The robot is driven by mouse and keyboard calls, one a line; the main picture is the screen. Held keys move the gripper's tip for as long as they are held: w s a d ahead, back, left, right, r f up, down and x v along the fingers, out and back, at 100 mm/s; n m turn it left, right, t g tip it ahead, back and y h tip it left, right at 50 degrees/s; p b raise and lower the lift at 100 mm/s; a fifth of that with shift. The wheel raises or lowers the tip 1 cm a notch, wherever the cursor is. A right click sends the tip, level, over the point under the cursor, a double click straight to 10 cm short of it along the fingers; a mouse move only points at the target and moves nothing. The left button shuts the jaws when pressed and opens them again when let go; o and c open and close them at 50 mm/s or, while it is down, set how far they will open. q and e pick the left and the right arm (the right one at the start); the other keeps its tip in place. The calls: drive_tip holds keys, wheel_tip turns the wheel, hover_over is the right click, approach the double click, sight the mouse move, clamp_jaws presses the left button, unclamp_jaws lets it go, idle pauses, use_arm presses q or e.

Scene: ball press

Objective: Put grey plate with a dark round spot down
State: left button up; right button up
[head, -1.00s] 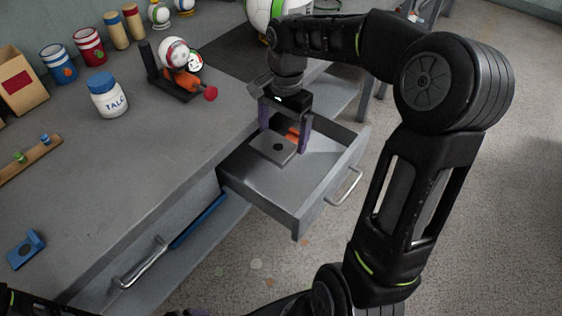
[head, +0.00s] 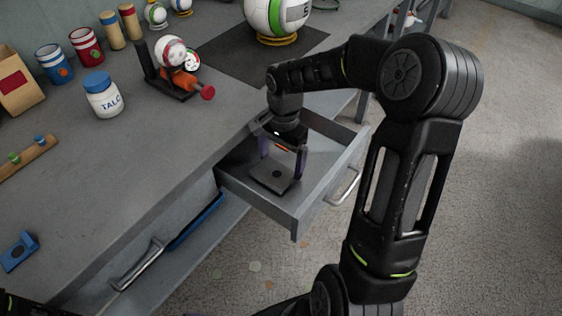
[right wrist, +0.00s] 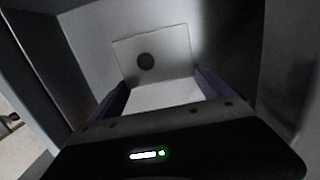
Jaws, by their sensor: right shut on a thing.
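The grey plate with a dark round spot (head: 270,179) is inside the open drawer (head: 318,211), low over or on its floor; I cannot tell whether it touches. My right gripper (head: 281,176) is shut on the plate, its purple fingers on either side of it. In the right wrist view the plate (right wrist: 172,58) shows between the fingers, spot facing up, with the drawer walls around.
The drawer's front with its handle (head: 343,187) faces right. On the bench stand a talc jar (head: 103,97), a small press with a ball (head: 177,72), cans, and a large ball (head: 277,18) on a dark mat. A blue bracket (head: 20,251) lies at lower left.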

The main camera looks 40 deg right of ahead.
drive_tip(key=shift+f, duration=0.2)
drive_tip(key=shift+f, duration=0.2)
drive_tip(key=o, duration=1.7)
drive_tip(key=shift+o, duration=0.2)
drive_tip(key=shift+r, duration=0.3)
wheel_tip(320, 180, up, 12)
drive_tip(key=p, duration=0.1)
drive_tip(key=shift+d+f+p, duration=0.15)
drive_tip(key=shift+d+p, duration=0.2)
drive_tip(key=shift+d, duration=0.05)
drive_tip(key=shift+w, duration=0.15)
